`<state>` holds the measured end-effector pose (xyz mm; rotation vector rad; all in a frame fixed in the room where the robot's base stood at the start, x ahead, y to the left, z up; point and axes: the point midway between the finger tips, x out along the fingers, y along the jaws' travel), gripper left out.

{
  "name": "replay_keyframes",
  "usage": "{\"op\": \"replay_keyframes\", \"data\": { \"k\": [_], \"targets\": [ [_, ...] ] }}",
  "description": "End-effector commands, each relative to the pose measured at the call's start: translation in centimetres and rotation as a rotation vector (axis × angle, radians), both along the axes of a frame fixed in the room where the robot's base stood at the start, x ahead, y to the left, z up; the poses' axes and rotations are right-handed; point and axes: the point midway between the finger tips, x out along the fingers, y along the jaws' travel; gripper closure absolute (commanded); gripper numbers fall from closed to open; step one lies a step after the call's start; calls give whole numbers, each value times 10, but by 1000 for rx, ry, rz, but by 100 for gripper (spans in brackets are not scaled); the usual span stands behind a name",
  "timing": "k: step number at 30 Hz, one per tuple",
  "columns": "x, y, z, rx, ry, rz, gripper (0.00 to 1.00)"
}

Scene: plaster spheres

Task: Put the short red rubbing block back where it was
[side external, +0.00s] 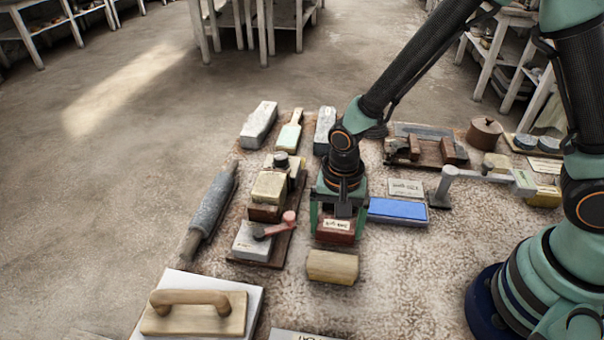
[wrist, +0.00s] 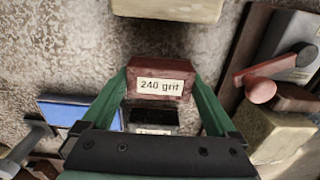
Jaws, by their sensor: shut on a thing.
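The short red rubbing block (side external: 333,238) has a pale label, which reads "240 grit" on the block in the wrist view (wrist: 158,68). My gripper (side external: 338,222) is shut on it, with one green finger on each side. In the wrist view my gripper (wrist: 159,82) has the block between its fingertips, label facing the camera. The block is low over the speckled worktop (side external: 400,270); I cannot tell whether it touches the surface. A dark piece with a partly hidden label shows behind the block in the wrist view.
A tan block (side external: 332,267) lies just in front of the red block. A blue stone (side external: 398,210) lies close on the right. On the left stands a dark wooden holder with a yellowish block (side external: 269,187), a grey block (side external: 252,241) and a pink-knobbed lever (side external: 289,218).

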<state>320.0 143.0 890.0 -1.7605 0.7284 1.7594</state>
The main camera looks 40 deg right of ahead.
Motion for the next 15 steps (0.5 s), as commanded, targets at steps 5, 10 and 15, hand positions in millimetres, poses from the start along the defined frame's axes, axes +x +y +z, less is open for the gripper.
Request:
{"op": "replay_keyframes", "data": {
  "k": [5, 10, 15],
  "targets": [
    [0, 0, -3, 0, 0, 0, 69],
    [0, 0, -3, 0, 0, 0, 0],
    [0, 0, -1, 0, 0, 0, 0]
  ]
}}
